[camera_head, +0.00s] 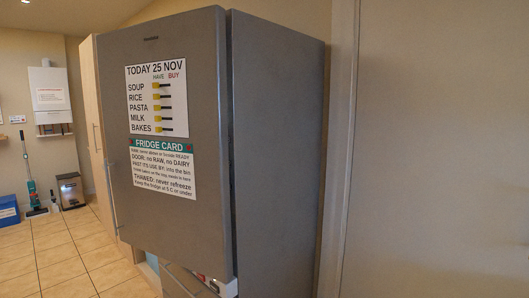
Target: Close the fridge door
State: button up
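The fridge (278,150) is a tall grey cabinet in the middle of the head view, seen from its front right corner. Its door (205,75) faces left and carries two printed cards. A slim upright handle (111,195) runs down the door's left edge. A dark seam separates the door's right edge from the fridge side. Below the door, a pale bluish strip and a lower front with a bar handle (180,283) show. The door seems to stand out from this lower part, but I cannot tell how far it is open. My gripper is not in view.
A tall wooden cabinet (92,110) stands behind the door's left edge. A bin (71,190), a green upright cleaner (33,195) and a blue box (8,210) are at the far left. The tiled floor (65,260) left of the fridge is clear. A wall fills the right.

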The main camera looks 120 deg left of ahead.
aim_at(171, 188)
jog(key=u, duration=4.25)
jog(key=k, duration=0.65)
jog(key=u, duration=0.75)
jog(key=i, duration=1.8)
jog(key=z, duration=0.65)
